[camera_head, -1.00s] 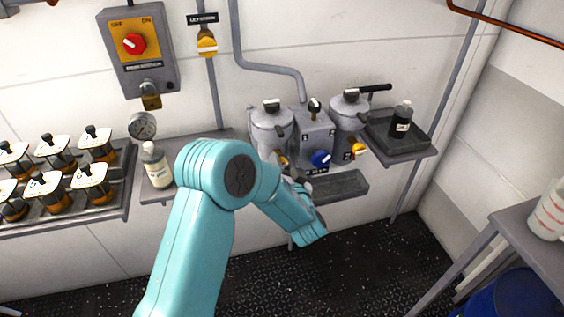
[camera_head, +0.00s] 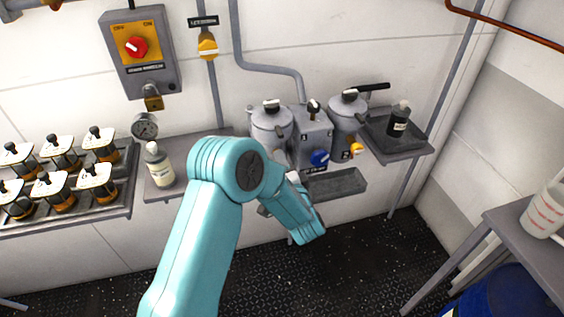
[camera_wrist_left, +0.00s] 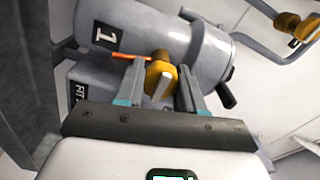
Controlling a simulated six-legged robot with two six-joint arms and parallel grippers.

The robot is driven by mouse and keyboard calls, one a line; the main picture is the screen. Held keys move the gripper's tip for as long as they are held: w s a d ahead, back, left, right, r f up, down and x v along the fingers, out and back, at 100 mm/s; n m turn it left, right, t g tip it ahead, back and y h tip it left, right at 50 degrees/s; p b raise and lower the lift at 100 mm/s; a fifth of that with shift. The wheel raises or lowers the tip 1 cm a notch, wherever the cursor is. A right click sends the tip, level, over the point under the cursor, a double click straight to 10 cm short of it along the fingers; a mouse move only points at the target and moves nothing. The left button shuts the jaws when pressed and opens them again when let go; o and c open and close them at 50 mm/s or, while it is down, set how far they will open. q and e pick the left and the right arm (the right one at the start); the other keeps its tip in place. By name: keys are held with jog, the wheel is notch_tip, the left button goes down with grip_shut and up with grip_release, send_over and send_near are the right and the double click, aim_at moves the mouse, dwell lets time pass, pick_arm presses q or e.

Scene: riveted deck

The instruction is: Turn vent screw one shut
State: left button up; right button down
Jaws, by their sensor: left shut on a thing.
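In the left wrist view a grey canister marked 1 (camera_wrist_left: 145,30) lies sideways across the picture. A yellow knob (camera_wrist_left: 158,80) stands out from its side, with a thin orange rod (camera_wrist_left: 130,57) beside it. I take this knob for vent screw one; no label on it shows. My left gripper (camera_wrist_left: 161,74) is shut on the yellow knob, one finger on each side. In the head view the canister (camera_head: 271,127) stands upright at the left of the grey unit; my left arm hides its knob and my fingers. My right gripper is out of view.
A second canister (camera_head: 347,112) with a yellow knob (camera_head: 356,149) stands at the right, past a blue knob (camera_head: 320,158). A grey trough (camera_head: 337,185) lies below. A white bottle (camera_head: 158,165) stands on the left shelf, a dark bottle (camera_head: 398,120) in the right tray.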

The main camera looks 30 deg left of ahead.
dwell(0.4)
pick_arm(q)
jog(key=o, duration=1)
jog(key=shift+o, duration=0.2)
jog(key=shift+d, duration=0.1)
jog(key=b+v, duration=0.2)
jog(key=v, duration=1.4)
jog(key=shift+s, duration=0.15)
